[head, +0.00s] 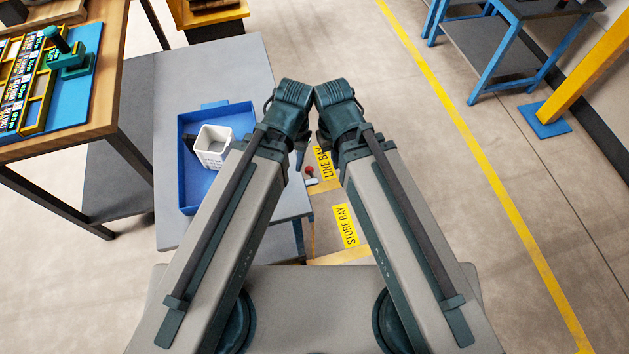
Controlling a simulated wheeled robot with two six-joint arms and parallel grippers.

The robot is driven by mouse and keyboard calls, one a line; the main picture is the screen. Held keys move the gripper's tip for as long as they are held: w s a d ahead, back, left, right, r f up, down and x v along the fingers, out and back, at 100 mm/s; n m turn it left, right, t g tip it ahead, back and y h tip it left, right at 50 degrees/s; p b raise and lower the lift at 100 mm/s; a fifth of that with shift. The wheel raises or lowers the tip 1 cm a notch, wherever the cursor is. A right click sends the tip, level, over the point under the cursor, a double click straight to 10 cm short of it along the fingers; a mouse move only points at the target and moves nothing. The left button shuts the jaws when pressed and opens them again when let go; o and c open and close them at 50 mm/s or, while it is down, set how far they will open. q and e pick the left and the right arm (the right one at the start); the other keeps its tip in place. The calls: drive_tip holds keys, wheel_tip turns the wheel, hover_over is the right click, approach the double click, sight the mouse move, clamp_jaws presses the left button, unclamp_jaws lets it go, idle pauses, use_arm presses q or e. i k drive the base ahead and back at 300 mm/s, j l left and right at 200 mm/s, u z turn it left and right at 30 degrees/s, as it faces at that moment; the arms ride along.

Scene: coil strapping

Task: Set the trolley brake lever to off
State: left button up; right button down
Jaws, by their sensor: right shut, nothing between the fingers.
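The brake lever shows as a small red knob (309,170) on a pale base at the right edge of the grey trolley (240,65). Its lower part is small, so I cannot tell which setting it is at. My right gripper (323,139) is mostly hidden under its wrist, shut and empty, a little above the knob in the picture and apart from it. My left gripper (300,158) barely shows beside its arm, close to the knob's left; its fingers are too hidden to read.
A blue tray (188,185) with a white basket (212,146) sits on the trolley. Yellow floor signs, store bay (345,226) and line bay (324,163), lie right of it. A wooden bench (105,60) stands left. Floor at right is clear up to a blue-legged table (490,50).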

sight(313, 181)
drive_tip(key=k+j+z, duration=0.15)
drive_tip(key=k+j, duration=0.6)
